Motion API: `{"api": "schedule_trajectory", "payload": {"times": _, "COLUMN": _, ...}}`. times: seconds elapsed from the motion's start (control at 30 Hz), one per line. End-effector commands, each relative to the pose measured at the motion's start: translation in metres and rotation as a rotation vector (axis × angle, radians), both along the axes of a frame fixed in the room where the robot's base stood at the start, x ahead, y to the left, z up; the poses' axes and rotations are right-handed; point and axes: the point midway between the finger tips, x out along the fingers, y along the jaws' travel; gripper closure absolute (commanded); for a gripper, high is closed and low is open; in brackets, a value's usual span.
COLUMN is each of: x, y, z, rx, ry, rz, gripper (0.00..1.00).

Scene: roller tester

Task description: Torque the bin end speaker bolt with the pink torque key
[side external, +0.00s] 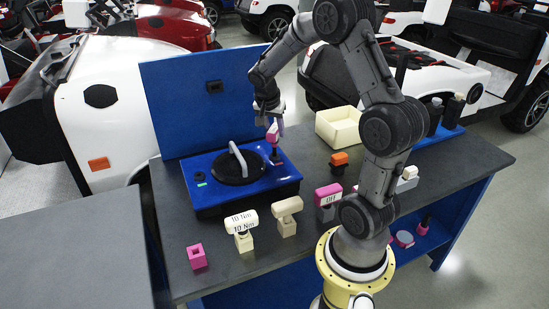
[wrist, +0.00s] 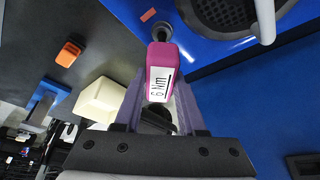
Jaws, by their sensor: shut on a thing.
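My gripper (side external: 270,120) is shut on the pink torque key (side external: 272,133), which hangs upright over the back right corner of the blue speaker box (side external: 205,200). In the wrist view the key (wrist: 160,60) carries a white label reading "6 Nm", and my gripper (wrist: 158,98) has a finger on either side of it. The key's dark shaft (side external: 276,154) points down at the box top; I cannot tell whether its tip touches a bolt, and any bolt under it is hidden. The box has a round black speaker (side external: 238,168) with a grey curved handle (side external: 238,158).
An empty-looking pink holder (side external: 197,257), a cream "10 Nm" key (side external: 241,222), a beige key (side external: 288,208) and a pink-topped block (side external: 327,195) line the front edge. An orange block (side external: 339,159) and a cream bin (side external: 338,127) stand right. A blue panel (side external: 190,105) rises behind the box.

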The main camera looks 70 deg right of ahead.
Motion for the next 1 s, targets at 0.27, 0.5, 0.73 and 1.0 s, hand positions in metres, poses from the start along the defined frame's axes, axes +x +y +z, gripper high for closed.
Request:
{"api": "schedule_trajectory", "payload": {"times": 0.27, "x": 0.0002, "y": -0.0002, "z": -0.0007, "rx": 0.000, "ry": 0.001, "rz": -0.202, "gripper": 1.00}}
{"api": "schedule_trajectory", "payload": {"times": 0.5, "x": -0.0002, "y": -0.0001, "z": -0.0009, "rx": 0.001, "ry": 0.001, "rz": -0.206, "gripper": 1.00}}
{"api": "schedule_trajectory", "payload": {"times": 0.73, "x": 0.0008, "y": -0.0003, "z": -0.0019, "rx": 0.001, "ry": 0.003, "rz": -0.403, "gripper": 1.00}}
{"api": "schedule_trajectory", "payload": {"times": 1.0, "x": 0.0001, "y": -0.0004, "z": -0.0014, "rx": 0.001, "ry": 0.002, "rz": -0.641, "gripper": 1.00}}
